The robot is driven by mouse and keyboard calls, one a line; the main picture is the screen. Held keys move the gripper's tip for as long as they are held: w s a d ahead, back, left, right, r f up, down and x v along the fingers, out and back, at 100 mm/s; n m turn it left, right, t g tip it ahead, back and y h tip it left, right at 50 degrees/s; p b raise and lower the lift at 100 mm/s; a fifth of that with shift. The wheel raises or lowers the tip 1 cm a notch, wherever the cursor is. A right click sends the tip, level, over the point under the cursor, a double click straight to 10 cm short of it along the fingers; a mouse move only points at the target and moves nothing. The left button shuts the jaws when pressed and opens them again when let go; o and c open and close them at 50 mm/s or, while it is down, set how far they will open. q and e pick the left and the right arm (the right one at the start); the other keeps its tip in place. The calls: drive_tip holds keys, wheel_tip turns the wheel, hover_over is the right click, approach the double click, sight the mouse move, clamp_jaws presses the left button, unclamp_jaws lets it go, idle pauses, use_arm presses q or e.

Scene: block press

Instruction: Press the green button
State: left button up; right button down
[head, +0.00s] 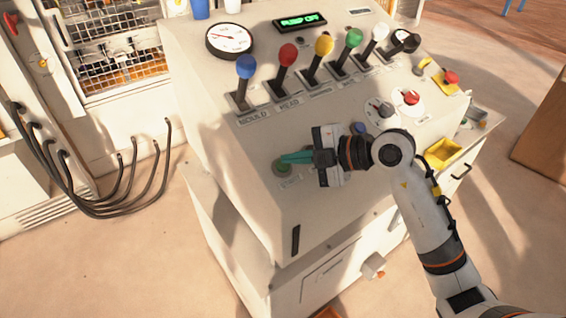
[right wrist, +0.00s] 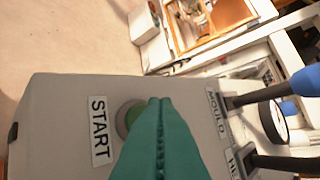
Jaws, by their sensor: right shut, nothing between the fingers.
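The green button (head: 282,168) sits low on the left of the white control console (head: 250,200). In the right wrist view the green button (right wrist: 128,115) is partly hidden behind my fingers, beside a START label (right wrist: 99,131). My right gripper (head: 284,158) is shut and empty, with teal fingers. Its fingertips lie over the button's upper edge in the head view. In the right wrist view the fingertips (right wrist: 160,102) overlap the button's right side. I cannot tell whether they touch it. My left gripper is not in view.
Several coloured levers, among them a blue one (head: 245,68) and a red one (head: 288,55), stand on the console above my gripper. A round gauge (head: 229,38) and a lit display (head: 300,21) are behind them.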

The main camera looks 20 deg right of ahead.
drive_tip(key=shift+f, duration=0.15)
idle(0.4)
drive_tip(key=shift+w+f, duration=0.2)
drive_tip(key=shift+f, duration=0.05)
drive_tip(key=shift+w+a+f, duration=0.15)
drive_tip(key=shift+f, duration=0.35)
idle(0.7)
drive_tip(key=shift+s+r+p, duration=0.2)
drive_tip(key=shift+r+p, duration=0.3)
drive_tip(key=shift+s+r+p, duration=0.15)
drive_tip(key=shift+r+p, duration=0.3)
drive_tip(key=shift+s+d+r+p, duration=0.15)
drive_tip(key=shift+d+r+p, duration=0.05)
drive_tip(key=shift+r+p, duration=0.35)
drive_tip(key=r+p, duration=0.1)
drive_tip(key=s+r+p, duration=0.1)
drive_tip(key=r+p, duration=0.1)
drive_tip(key=s+r+p, duration=0.1)
drive_tip(key=shift+d+r, duration=0.15)
drive_tip(key=shift+d, duration=0.25)
